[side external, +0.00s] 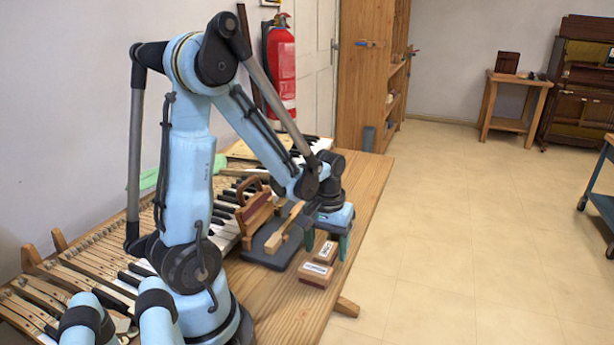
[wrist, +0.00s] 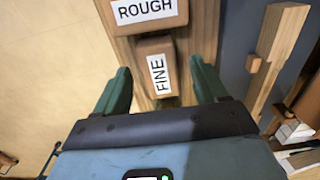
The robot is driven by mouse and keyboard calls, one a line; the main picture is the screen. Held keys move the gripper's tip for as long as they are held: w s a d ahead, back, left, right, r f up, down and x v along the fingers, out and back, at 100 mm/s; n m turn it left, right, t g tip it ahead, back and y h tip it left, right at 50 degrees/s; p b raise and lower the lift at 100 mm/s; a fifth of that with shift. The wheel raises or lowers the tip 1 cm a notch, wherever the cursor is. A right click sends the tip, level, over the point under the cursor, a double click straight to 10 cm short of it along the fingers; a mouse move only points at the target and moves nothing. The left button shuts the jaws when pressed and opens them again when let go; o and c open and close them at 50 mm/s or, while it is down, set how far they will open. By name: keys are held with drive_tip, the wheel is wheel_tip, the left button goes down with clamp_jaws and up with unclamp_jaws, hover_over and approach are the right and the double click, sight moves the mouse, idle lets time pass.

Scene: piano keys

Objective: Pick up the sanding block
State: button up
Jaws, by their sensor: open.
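Two brown sanding blocks with white labels lie on the wooden bench. The block marked FINE (wrist: 157,68) is between my open fingers in the wrist view. The block marked ROUGH (wrist: 145,12) lies just beyond it, outside the fingers. In the side view, the ROUGH block (side external: 317,275) is nearer the camera and the FINE block (side external: 326,250) is under my gripper (side external: 326,252). My gripper (wrist: 160,70) points down with green fingers spread on either side of the FINE block. Space shows between the block and both fingers; the exact fingertip height is hard to tell.
A dark base (side external: 268,250) with a wooden piece stands just left of the blocks; it also shows at the wrist view's right (wrist: 240,45). Piano keys (side external: 225,235) lie further left. The bench edge (side external: 372,225) is close on the right, with open floor beyond.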

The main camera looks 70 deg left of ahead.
sight(326, 250)
drive_tip(key=shift+c, duration=0.3)
drive_tip(key=c, duration=1.2)
drive_tip(key=shift+r, duration=0.1)
drive_tip(key=shift+r, duration=0.45)
wheel_tip(326, 250, up, 3)
drive_tip(key=d+r, duration=0.2)
drive_tip(key=d, duration=0.2)
drive_tip(key=d+r, duration=0.2)
drive_tip(key=d, duration=0.1)
drive_tip(key=s+d+r, duration=0.1)
drive_tip(key=d+r, duration=0.1)
drive_tip(key=d, duration=0.2)
drive_tip(key=shift+s+d+r, duration=0.1)
drive_tip(key=shift+d+r, duration=0.25)
drive_tip(key=shift+r, duration=0.05)
